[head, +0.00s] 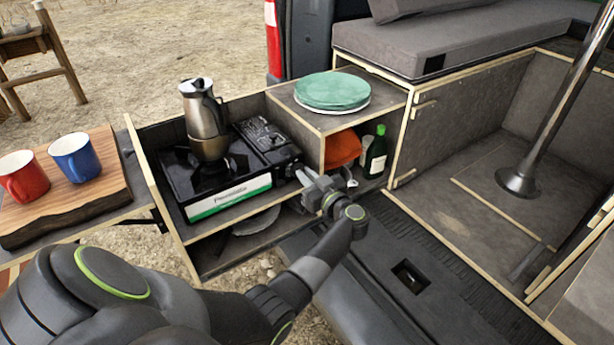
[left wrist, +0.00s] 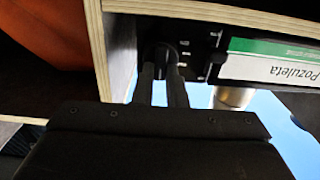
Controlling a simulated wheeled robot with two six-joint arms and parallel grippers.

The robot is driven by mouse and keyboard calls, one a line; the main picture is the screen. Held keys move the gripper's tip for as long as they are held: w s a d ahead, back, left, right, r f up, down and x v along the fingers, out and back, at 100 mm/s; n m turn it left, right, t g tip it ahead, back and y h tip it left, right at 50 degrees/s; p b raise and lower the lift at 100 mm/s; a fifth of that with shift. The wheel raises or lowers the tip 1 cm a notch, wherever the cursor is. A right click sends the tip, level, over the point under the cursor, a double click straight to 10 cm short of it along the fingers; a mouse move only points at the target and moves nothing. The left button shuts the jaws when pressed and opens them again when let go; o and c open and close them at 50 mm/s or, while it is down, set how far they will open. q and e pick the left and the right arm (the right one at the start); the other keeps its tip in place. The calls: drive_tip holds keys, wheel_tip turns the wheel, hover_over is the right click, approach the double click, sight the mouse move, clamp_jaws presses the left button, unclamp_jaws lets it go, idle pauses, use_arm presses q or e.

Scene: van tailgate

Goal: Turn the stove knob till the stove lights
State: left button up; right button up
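The black camping stove (head: 215,175) sits in the open van drawer, with a metal moka pot (head: 205,122) upright on its burner. No flame shows under the pot. My left gripper (head: 302,175) is at the stove's front right end, by the shelf wall. In the left wrist view the dark round stove knob (left wrist: 165,52) is at the tips of my left gripper (left wrist: 165,75). The two fingers are close together, one on each side of the knob's grip, with a narrow gap between them. The knob is hidden in the head view. My right gripper is out of view.
A wooden shelf wall (left wrist: 118,50) stands close beside the fingers. The shelf holds green plates (head: 333,90), an orange cloth (head: 342,148) and a green bottle (head: 376,152). Red and blue mugs (head: 76,157) stand on a wooden board at the left.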

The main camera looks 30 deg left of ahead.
use_arm(q)
clamp_jaws()
drive_tip(key=n+b, duration=0.3)
drive_tip(key=n, duration=0.5)
drive_tip(key=f+n+b, duration=0.1)
drive_tip(key=n+b, duration=0.2)
drive_tip(key=n, duration=0.5)
drive_tip(key=n+b, duration=0.3)
drive_tip(key=n, duration=0.5)
drive_tip(key=shift+s+a+f+b, duration=0.15)
drive_tip(key=shift+s+f+b, duration=0.2)
drive_tip(key=shift+s+b, duration=0.05)
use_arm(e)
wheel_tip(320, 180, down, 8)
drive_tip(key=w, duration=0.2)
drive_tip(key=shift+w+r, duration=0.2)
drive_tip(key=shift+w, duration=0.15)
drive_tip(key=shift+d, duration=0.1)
use_arm(q)
drive_tip(key=o, duration=0.7)
unclamp_jaws()
